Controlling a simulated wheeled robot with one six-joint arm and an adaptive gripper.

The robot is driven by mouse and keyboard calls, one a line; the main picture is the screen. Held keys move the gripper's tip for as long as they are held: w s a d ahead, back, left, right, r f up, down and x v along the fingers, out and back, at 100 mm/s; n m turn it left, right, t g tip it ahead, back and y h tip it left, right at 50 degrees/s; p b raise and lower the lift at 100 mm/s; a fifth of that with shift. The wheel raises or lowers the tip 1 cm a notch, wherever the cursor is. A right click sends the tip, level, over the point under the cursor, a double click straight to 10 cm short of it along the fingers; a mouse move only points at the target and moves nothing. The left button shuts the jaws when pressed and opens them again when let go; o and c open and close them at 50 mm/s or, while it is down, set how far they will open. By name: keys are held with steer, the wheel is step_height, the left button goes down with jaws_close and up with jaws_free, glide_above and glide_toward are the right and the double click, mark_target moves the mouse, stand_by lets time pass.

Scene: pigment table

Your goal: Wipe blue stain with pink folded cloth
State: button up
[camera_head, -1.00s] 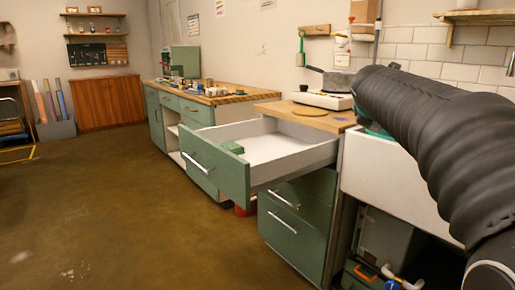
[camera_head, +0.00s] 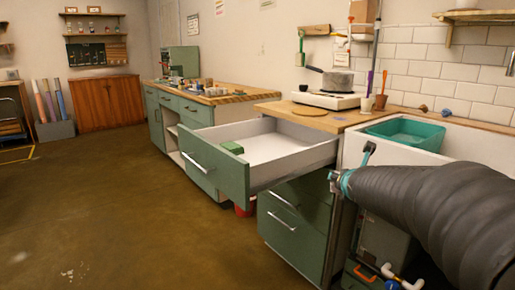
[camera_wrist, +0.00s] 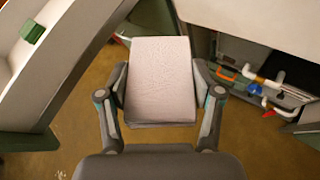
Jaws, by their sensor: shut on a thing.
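My gripper (camera_wrist: 160,85) is shut on a pale pink folded cloth (camera_wrist: 160,70), which sits between its two fingers in the wrist view. The cloth looks like a flat, thick rectangular pad. In the head view my gripper (camera_head: 350,178) is in front of the sink's left end, just right of the open drawer; I cannot make out the cloth there.
A green drawer (camera_head: 218,172) stands pulled out with a green block (camera_head: 232,147) inside. A teal basin (camera_head: 408,131) sits in the white sink. A pot (camera_head: 337,82) stands on a hotplate (camera_head: 325,99) at the back. The brown floor (camera_head: 110,225) at left is clear.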

steer(key=s+a+f+n+y, duration=0.1)
steer(key=a+f+n+y, duration=0.1)
steer(key=f, duration=1)
steer(key=s+a+f+n+y, duration=0.1)
steer(key=a+f+n+y, duration=0.2)
steer(key=f, duration=1)
steer(key=a, duration=0.3)
steer(key=shift+s+y, duration=0.35)
steer(key=shift+y, duration=0.05)
